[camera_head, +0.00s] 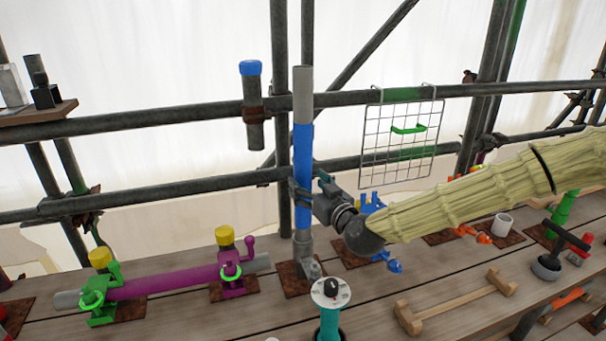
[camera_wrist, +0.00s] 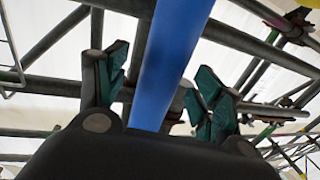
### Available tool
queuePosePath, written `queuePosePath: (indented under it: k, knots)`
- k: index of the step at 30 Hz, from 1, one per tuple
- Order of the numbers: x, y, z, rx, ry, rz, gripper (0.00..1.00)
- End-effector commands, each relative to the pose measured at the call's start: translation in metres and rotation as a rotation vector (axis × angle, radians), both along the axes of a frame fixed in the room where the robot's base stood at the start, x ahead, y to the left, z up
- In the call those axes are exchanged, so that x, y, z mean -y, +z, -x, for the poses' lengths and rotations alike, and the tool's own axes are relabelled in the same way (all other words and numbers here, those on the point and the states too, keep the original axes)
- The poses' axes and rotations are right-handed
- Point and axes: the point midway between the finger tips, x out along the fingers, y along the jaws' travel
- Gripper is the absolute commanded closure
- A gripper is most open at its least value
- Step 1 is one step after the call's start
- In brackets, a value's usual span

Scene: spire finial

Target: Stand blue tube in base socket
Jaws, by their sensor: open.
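The blue tube (camera_head: 303,150), with a grey upper end, stands upright in the head view. Its lower end meets the grey base socket (camera_head: 303,245), which sits on a rusty plate on the plank deck. How deep the tube sits inside the socket is hidden. My gripper (camera_head: 312,192) is at the tube's lower blue part, coming from the right. In the wrist view the blue tube (camera_wrist: 172,60) runs between the spread fingers of my gripper (camera_wrist: 158,82). Gaps show on both sides of it there, so the fingers look open around it.
A purple tube (camera_head: 170,284) lies in green and purple clamps at left. A teal post with a round dial (camera_head: 331,291) stands in front of the socket. A wire grid (camera_head: 402,143) and scaffold poles stand behind.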

Motion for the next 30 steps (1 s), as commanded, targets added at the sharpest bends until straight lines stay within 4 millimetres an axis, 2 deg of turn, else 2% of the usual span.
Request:
queuePosePath:
  k: [9,19,30]
  knots:
    - [-0.015,0.000,-0.023,0.000,0.001,-0.001,0.33]
    - [-0.016,-0.002,-0.026,0.000,0.001,-0.001,0.34]
    - [-0.016,-0.001,-0.026,0.000,0.000,-0.001,1.00]
